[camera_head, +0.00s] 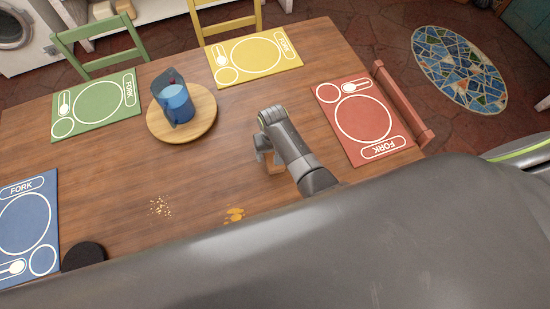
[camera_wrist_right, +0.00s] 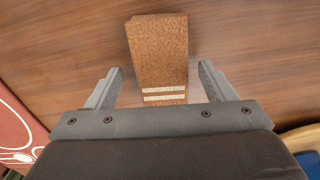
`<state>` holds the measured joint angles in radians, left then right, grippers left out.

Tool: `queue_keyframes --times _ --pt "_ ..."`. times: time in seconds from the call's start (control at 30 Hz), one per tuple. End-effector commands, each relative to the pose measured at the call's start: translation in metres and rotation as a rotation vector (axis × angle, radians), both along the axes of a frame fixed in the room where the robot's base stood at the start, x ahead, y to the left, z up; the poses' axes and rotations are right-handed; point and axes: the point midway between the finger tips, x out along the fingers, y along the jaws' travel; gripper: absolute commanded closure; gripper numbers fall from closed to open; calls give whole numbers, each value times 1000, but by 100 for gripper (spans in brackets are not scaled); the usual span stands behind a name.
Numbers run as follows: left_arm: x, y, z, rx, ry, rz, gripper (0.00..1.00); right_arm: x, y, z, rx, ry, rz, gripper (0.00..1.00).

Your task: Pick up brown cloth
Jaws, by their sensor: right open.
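The brown cloth (camera_wrist_right: 157,55) lies on the wooden table in the right wrist view, folded into a rectangle with two pale stripes at its near end. My right gripper (camera_wrist_right: 160,85) is open, with one finger on either side of the cloth's striped end and a gap on both sides. In the head view my right gripper (camera_head: 265,155) is over the middle of the table. Only a small brown edge of the cloth (camera_head: 274,168) shows there beside it; the arm hides the rest. My left gripper is not in view.
A round wooden board (camera_head: 207,125) holds a blue pitcher (camera_head: 178,104). Red (camera_head: 362,148), yellow (camera_head: 228,76), green (camera_head: 87,121) and blue (camera_head: 12,242) placemats lie around the table. Crumbs (camera_head: 160,207) and an orange spill (camera_head: 235,214) are on the near side. A dark round object (camera_head: 84,256) is at lower left.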

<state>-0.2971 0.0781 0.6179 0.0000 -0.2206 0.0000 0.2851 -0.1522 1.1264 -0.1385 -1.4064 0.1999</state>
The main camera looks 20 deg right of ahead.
Motion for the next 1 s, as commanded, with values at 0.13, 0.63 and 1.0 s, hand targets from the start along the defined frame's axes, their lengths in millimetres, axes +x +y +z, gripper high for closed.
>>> queue_keyframes --times 0.13,0.63,1.0 --pt "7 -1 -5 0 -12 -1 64 -1 1 -5 0 0 0 24" --pt "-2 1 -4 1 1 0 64 -1 1 -4 0 0 0 67" --pt "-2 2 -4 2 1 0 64 0 1 -1 0 0 0 72"
